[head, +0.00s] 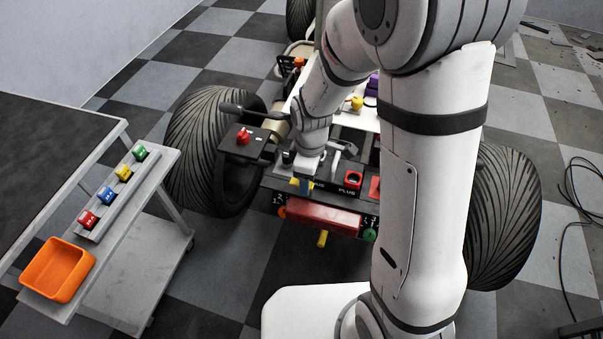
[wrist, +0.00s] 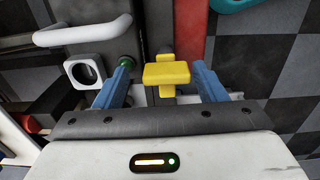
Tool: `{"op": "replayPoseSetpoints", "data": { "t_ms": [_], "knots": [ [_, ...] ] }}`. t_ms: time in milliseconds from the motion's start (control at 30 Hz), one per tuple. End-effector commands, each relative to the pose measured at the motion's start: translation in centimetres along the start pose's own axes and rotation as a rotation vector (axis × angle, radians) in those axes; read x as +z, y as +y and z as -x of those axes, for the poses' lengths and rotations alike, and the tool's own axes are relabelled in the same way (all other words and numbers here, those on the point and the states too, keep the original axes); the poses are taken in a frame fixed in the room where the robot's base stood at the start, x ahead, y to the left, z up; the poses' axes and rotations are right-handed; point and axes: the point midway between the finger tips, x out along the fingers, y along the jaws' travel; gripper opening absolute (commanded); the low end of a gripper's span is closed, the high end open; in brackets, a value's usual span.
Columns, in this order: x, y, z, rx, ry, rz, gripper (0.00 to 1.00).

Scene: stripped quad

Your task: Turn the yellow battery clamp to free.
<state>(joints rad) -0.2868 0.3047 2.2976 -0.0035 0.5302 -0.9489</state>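The yellow battery clamp (wrist: 166,73) has a T-shaped handle. In the wrist view its crossbar lies sideways between my two blue fingers, with a gap on each side. My gripper (wrist: 161,66) is open and holds nothing. In the head view my gripper (head: 302,185) is low at the front panel, beside the lettering. A bit of yellow (head: 294,181) shows next to its blue finger, and most of the clamp there is hidden. The red battery block (head: 322,218) lies just below the panel; a red strip (wrist: 193,30) stands right of the clamp in the wrist view.
A red square part (head: 353,179) sits right of the PLUS lettering. A yellow piece (head: 322,239) hangs below the red block. A cart with an orange bin (head: 57,269) stands at left.

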Motion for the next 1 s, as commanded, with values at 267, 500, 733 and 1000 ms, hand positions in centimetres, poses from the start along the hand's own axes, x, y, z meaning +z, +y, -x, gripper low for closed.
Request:
{"op": "replayPoseSetpoints", "data": {
  "t_ms": [267,500,733,1000],
  "knots": [
    [0.0,-0.2,0.2,-0.005,-0.002,0.000,0.65],
    [-0.1,0.0,3.7,-0.002,0.000,0.000,0.65],
    [-0.1,0.2,7.0,-0.002,0.000,0.000,0.65],
    [-0.1,0.2,7.8,-0.004,-0.002,0.000,0.65]
  ]
}}
